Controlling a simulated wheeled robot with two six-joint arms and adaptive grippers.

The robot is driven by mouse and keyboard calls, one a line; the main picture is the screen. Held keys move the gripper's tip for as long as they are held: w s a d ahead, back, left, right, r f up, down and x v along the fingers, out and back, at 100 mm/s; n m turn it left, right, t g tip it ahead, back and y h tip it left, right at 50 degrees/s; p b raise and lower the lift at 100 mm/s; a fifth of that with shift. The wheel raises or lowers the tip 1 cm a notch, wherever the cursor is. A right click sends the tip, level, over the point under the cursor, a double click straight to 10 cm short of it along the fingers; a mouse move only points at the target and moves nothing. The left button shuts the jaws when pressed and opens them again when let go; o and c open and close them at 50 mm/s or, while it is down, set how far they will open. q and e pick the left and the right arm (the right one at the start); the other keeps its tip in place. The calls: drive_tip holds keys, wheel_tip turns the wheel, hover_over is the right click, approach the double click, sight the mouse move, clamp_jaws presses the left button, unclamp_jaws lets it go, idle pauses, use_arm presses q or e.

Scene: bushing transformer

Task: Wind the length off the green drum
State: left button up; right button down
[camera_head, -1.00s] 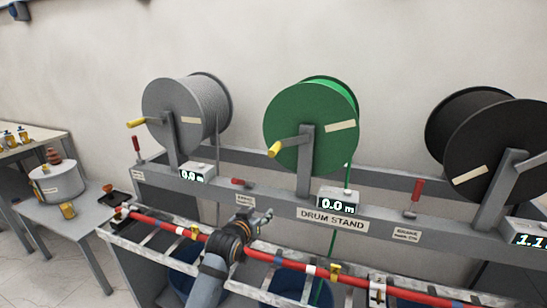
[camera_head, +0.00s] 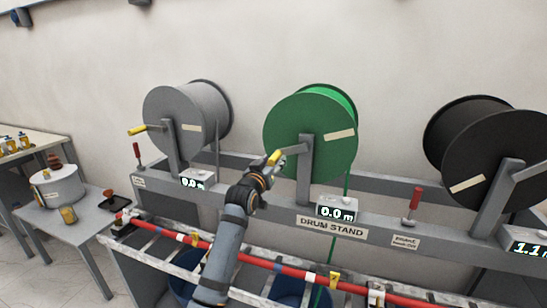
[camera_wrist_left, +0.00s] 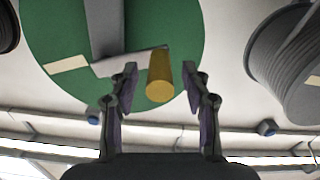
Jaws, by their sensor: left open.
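The green drum (camera_head: 318,120) hangs on the middle upright of the drum stand (camera_head: 190,192). A grey crank on its face ends in a yellow handle (camera_head: 275,158), pointing left. A display (camera_head: 336,212) below reads 0.0 m, and a green line (camera_head: 347,185) runs down from the drum. My left gripper (camera_head: 272,168) is at the handle. In the left wrist view the open fingers (camera_wrist_left: 160,85) stand on either side of the yellow handle (camera_wrist_left: 159,85), with gaps on both sides. My right gripper is not in view.
A grey drum (camera_head: 180,118) stands at the left and a black drum (camera_head: 490,150) at the right. A red lever (camera_head: 414,200) stands upright on the rail. A red bar (camera_head: 270,263) runs below my arm. A side table (camera_head: 75,225) is at the left.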

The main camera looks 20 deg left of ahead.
use_arm(q)
drive_tip(key=shift+w, duration=0.45)
drive_tip(key=shift+c, duration=0.4)
clamp_jaws()
